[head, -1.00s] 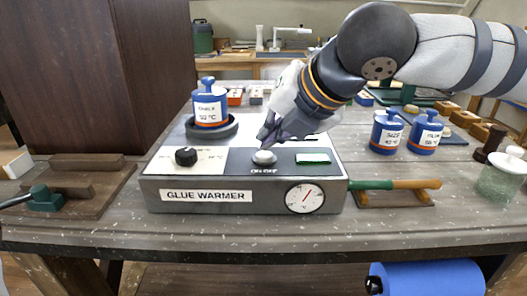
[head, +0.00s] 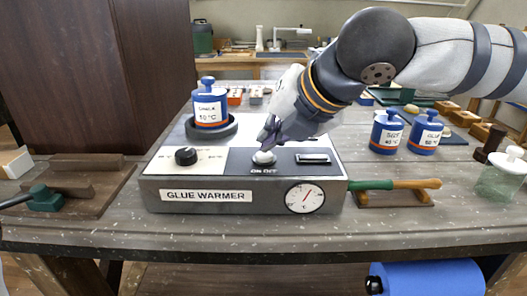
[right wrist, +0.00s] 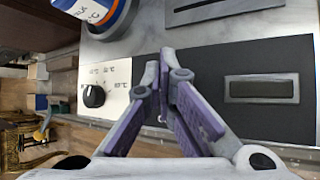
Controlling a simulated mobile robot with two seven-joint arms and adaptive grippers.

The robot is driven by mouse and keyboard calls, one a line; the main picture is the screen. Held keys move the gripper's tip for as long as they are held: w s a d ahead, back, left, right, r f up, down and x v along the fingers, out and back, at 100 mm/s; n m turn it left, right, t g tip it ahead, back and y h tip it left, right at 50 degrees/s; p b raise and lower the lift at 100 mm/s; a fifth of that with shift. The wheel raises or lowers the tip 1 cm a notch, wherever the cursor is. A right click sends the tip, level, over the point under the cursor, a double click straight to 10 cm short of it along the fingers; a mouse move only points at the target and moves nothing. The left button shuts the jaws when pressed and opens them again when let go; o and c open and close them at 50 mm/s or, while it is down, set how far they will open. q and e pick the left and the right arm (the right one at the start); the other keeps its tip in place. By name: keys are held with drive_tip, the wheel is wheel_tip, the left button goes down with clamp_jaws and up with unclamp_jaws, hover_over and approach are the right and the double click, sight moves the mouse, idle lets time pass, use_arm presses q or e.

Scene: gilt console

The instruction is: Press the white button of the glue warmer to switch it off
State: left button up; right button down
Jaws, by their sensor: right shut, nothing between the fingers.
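The glue warmer (head: 165,184) is a grey box on the bench with a front nameplate. Its white button (head: 264,158) sits on the dark panel above the ON OFF lettering. My right gripper (head: 266,146) is shut and empty, pointing down with its fingertips at the top of the button, seemingly touching it. In the right wrist view the closed fingers (right wrist: 163,62) hide most or all of the button. The display window (head: 313,158) is dark grey, and it is also unlit in the right wrist view (right wrist: 262,89). My left gripper is out of view.
A blue glue pot (head: 211,107) stands on the warmer's back left, behind the black knob (head: 186,156). A dial (head: 305,198) is on the front. Two blue pots (head: 386,133) stand to the right. A green-and-wood handled tool (head: 398,184) lies beside the warmer.

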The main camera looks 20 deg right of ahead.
sight(269, 153)
drive_tip(key=shift+r, duration=0.7)
drive_tip(key=shift+r, duration=3)
